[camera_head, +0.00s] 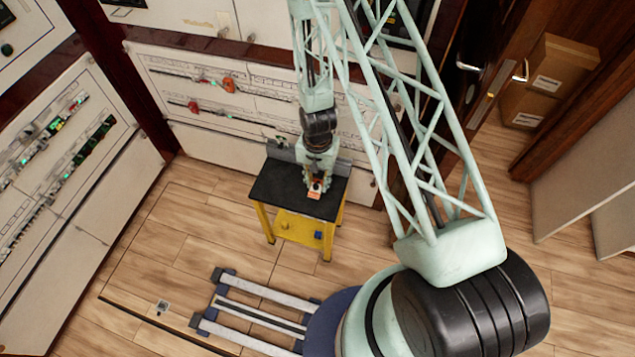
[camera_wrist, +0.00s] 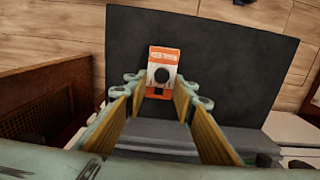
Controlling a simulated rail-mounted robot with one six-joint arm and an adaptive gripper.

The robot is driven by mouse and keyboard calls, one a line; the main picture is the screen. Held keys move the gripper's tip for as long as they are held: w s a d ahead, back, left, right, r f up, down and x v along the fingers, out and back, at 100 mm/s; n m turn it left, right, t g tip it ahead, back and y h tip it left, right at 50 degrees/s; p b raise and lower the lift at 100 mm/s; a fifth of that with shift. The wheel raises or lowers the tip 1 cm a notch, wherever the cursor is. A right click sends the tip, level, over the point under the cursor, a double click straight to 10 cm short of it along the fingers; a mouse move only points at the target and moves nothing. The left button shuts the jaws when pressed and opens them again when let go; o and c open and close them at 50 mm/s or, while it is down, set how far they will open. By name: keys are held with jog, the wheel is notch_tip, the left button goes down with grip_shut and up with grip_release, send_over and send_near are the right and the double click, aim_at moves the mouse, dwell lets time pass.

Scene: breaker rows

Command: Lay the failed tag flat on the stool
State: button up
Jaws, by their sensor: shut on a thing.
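The failed tag (camera_wrist: 163,60) is a small orange and white piece with a black round mark. In the wrist view it sits between the fingertips of my gripper (camera_wrist: 160,92), which is shut on its near part. In the head view the tag (camera_head: 315,188) shows as an orange and white spot under my gripper (camera_head: 317,182), over the stool's black top. The stool (camera_head: 277,190) has a flat black top and yellow legs; its top fills much of the wrist view (camera_wrist: 230,60). I cannot tell whether the tag touches the top.
A grey ledge or rail (camera_head: 282,151) runs along the stool's back edge, near the breaker cabinet (camera_head: 210,95). A yellow lower shelf (camera_head: 298,228) holds small items. The stool's top around the tag is clear. Cardboard boxes (camera_head: 562,65) stand at the right.

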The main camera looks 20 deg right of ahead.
jog(key=shift+f+b, duration=0.55)
jog(key=shift+f, duration=0.3)
dwell(0.5)
jog(key=o, duration=0.8)
jog(key=shift+c, duration=0.2)
jog(key=shift+r, duration=0.2)
notch_tip(320, 180, up, 12)
jog(key=shift+f, duration=0.2)
dwell(0.4)
jog(key=shift+r, duration=0.1)
dwell(1.0)
